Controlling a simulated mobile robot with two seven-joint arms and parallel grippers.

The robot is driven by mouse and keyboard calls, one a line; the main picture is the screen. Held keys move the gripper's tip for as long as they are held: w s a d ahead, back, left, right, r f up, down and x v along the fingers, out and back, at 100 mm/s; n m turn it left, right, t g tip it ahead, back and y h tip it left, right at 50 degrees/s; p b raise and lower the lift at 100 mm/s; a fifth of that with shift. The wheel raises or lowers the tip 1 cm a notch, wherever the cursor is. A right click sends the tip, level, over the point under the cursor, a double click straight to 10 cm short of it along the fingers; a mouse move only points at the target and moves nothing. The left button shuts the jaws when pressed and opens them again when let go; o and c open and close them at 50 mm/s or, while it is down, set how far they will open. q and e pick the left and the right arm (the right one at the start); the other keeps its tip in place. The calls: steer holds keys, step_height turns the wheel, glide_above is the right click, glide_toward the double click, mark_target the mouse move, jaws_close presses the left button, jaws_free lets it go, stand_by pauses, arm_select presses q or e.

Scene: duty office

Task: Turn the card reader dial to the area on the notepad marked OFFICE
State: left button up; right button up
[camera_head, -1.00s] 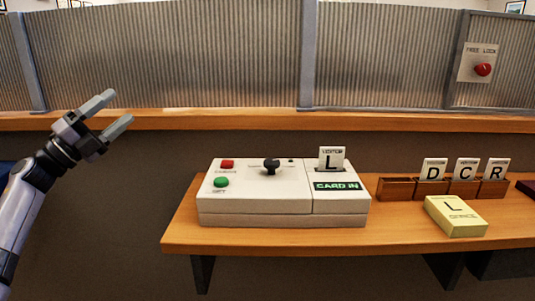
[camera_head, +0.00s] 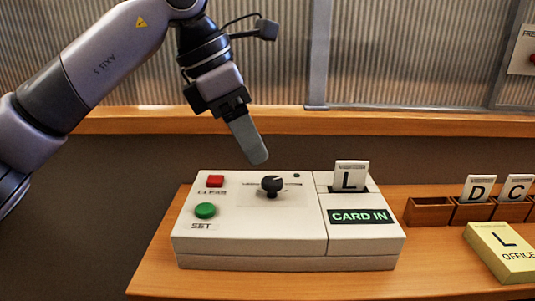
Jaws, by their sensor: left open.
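The white card reader (camera_head: 265,245) stands on the wooden shelf. Its black dial (camera_head: 271,186) sits at the upper middle of the top face; I cannot read the area it points at. A card marked L (camera_head: 349,177) stands upright in the slot, above a lit CARD IN sign (camera_head: 358,217). The yellow notepad (camera_head: 500,252) lies at the right, reading L and OFFICE. My left gripper (camera_head: 255,150) points down above the dial, apart from it, open and empty; its fingers overlap in this view. My right gripper is not in view.
The reader has a red CLEAR button (camera_head: 215,181) and a green SET button (camera_head: 205,210) left of the dial. Wooden card holders with cards D (camera_head: 477,189) and C (camera_head: 517,188) stand at the right. A corrugated partition (camera_head: 400,60) rises behind the ledge (camera_head: 400,121).

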mark_target(271, 180)
arm_select(q)
steer(key=shift+b+x, duration=0.3)
steer(key=shift+x, duration=3.25)
steer(key=shift+d, duration=0.1)
steer(key=c, duration=1)
